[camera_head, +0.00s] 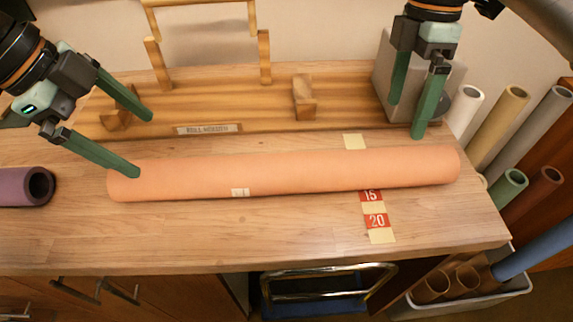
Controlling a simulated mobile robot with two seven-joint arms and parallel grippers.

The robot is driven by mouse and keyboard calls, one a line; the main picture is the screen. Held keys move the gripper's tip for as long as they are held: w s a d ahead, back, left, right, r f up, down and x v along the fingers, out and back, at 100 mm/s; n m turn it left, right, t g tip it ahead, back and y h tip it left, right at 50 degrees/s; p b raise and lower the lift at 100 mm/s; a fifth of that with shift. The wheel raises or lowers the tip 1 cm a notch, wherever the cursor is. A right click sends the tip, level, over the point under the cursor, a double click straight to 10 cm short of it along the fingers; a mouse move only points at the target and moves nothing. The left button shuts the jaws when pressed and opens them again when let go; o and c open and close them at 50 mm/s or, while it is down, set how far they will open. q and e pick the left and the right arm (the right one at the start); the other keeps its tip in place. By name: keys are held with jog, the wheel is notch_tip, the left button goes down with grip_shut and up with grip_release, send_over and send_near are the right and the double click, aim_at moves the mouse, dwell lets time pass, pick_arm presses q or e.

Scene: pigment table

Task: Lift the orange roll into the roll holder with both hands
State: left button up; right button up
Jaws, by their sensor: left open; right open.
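The orange roll (290,173) lies lengthwise across the wooden table, with a small pale label on its front. The roll holder (200,113) is a wooden base behind it, with a name plate and two wooden cradle blocks, the right one (304,97) in clear view. My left gripper (144,145) is open at the roll's left end; its near finger overlaps the roll in the picture, and its far finger is over the holder near the left block (120,108). My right gripper (407,120) is open behind the roll's right end, fingers pointing down. Contact cannot be told.
A purple roll (25,187) lies at the table's left edge. A grey box (384,75) stands behind my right gripper. Several coloured rolls stand at the right, beyond the table's edge. Number cards (376,221) lie in front of the orange roll. The front of the table (220,235) is clear.

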aim_at(182, 168)
pick_arm(q)
jog(key=x, duration=1.2)
jog(key=shift+w+d+f, duration=0.1)
jog(key=shift+w+f, duration=0.05)
jog(key=shift+f, duration=0.15)
pick_arm(e)
jog(key=f, duration=0.4)
jog(key=s+f, duration=0.1)
jog(key=f, duration=0.7)
jog(key=shift+s+f, duration=0.25)
jog(key=shift+s, duration=0.15)
pick_arm(q)
grip_shut()
pick_arm(e)
grip_shut()
pick_arm(q)
jog(key=shift+r, duration=0.1)
pick_arm(e)
jog(key=shift+r, duration=0.1)
